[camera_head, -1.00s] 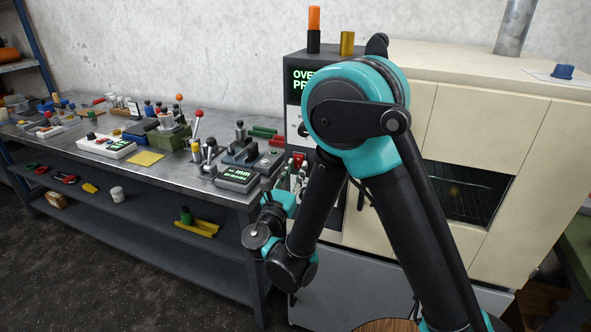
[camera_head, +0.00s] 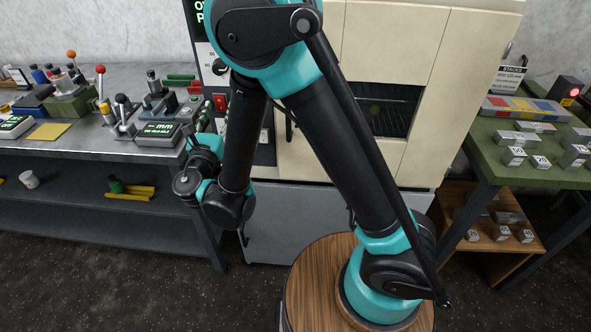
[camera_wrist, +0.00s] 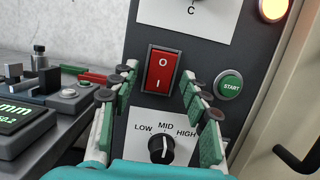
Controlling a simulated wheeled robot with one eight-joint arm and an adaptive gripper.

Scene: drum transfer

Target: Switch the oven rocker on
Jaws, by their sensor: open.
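The red oven rocker (camera_wrist: 159,70) is on the dark control panel (camera_wrist: 205,30) in the wrist view, marked O at the top and I at the bottom. I cannot tell which half is pressed in. My gripper (camera_wrist: 160,78) is open and empty, its green-padded fingers on either side of the rocker in the picture. No contact with it shows. In the head view the rocker (camera_head: 220,102) is a small red patch on the oven (camera_head: 414,47), left of my arm.
A green START button (camera_wrist: 230,85) is close to the right finger, with a lit amber lamp (camera_wrist: 273,8) above. A LOW-MID-HIGH knob (camera_wrist: 161,150) is below the rocker. A black handle (camera_wrist: 297,156) is at right. A cluttered bench (camera_head: 60,143) stands left.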

